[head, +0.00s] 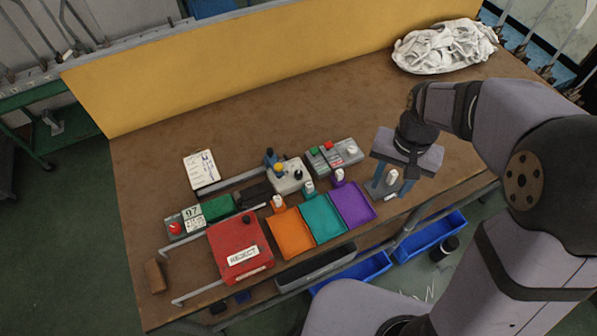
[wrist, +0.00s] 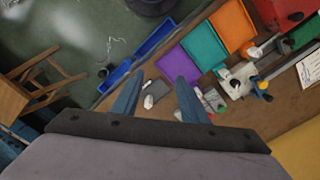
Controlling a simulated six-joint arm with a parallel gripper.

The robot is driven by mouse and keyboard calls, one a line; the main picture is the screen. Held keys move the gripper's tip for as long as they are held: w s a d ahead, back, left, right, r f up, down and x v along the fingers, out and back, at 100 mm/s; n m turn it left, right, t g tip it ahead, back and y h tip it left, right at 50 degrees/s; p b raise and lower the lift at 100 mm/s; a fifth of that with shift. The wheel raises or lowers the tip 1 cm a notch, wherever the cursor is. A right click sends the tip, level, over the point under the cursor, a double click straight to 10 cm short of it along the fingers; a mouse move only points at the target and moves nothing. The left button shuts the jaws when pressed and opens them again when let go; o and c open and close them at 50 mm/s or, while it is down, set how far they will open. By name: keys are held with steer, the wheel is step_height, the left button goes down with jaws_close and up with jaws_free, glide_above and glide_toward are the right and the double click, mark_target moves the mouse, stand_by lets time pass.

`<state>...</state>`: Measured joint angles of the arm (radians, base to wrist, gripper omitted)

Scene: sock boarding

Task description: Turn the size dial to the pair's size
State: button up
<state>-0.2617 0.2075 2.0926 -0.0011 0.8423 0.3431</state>
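My gripper (head: 393,172) is over the right part of the bench, its two blue-grey fingers apart with nothing held. In the wrist view my gripper (wrist: 158,98) is also open. A small white upright piece (head: 392,177) shows between the fingers in the head view; I cannot tell its depth. No dial marking is readable. Candidates are a pale box (head: 290,176) with a black knob and yellow and blue tops, and a grey box (head: 343,153) with a white round knob, beside green and red buttons. Both stand left of my gripper, apart from it.
Orange (head: 291,234), teal (head: 323,219) and purple (head: 352,203) trays line the front edge. A red REJECT box (head: 239,246) and a 97 display panel (head: 192,218) are at left. A white cloth heap (head: 445,46) lies at the back right.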

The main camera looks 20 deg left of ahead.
steer(key=w+a+f+b, duration=0.1)
steer(key=w+a+f, duration=0.15)
steer(key=a, duration=0.45)
steer(key=w+a+f+b, duration=0.1)
steer(key=w+a+f, duration=0.15)
steer(key=a, duration=0.35)
steer(key=m+b, duration=0.2)
glide_above(298, 173)
step_height(298, 173, down, 3)
steer(key=shift+f, duration=0.2)
steer(key=shift+f+p, duration=1.55)
steer(key=shift+f, duration=2.05)
jaws_close()
